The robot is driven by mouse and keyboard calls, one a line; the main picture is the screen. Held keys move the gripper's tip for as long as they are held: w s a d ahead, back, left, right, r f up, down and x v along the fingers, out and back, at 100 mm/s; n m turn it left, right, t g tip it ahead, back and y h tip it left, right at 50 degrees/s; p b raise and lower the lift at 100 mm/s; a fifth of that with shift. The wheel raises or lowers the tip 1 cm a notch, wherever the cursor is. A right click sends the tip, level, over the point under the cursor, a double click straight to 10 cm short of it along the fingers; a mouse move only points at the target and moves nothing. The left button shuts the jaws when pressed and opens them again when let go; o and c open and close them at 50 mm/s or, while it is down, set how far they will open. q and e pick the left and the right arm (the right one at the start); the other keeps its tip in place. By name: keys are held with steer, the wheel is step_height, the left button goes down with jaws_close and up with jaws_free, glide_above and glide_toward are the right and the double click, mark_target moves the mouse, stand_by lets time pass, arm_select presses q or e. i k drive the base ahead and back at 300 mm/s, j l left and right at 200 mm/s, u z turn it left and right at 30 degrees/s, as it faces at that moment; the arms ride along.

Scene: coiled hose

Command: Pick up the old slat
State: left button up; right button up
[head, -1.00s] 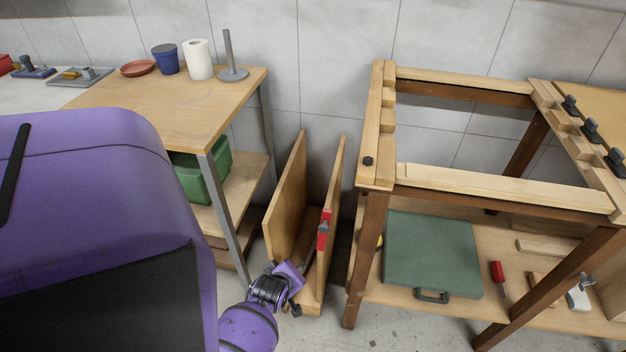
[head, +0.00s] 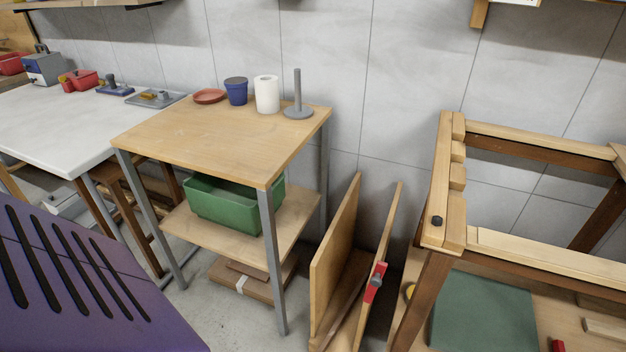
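I cannot tell for sure which piece is the old slat. Light wooden slats lie along the dark wooden frame at the right: one along the back (head: 540,137) and one along the front (head: 550,258). The frame's right part is cut off by the picture edge. A narrow wooden holder (head: 336,265) stands on the floor left of the frame, with a darker brown board (head: 346,290) between its upright sides. Its lower end is cut off. Neither of my grippers is in view.
A red clamp (head: 374,283) sits on the holder's right side. A wooden side table (head: 215,130) carries a paper roll (head: 267,95), a blue pot (head: 236,92) and a grey stand (head: 298,100). A green bin (head: 222,205) sits on its shelf. A green case (head: 485,315) lies below the frame.

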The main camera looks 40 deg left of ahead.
mark_target(327, 339)
steer(key=j+u, duration=0.15)
steer(key=u, duration=0.25)
steer(key=j+u, duration=0.15)
steer(key=u, duration=0.25)
steer(key=j+u, duration=0.15)
steer(key=u, duration=0.25)
steer(key=i+j, duration=0.2)
steer(key=j, duration=0.2)
steer(key=i+j, duration=0.25)
steer(key=j, duration=0.15)
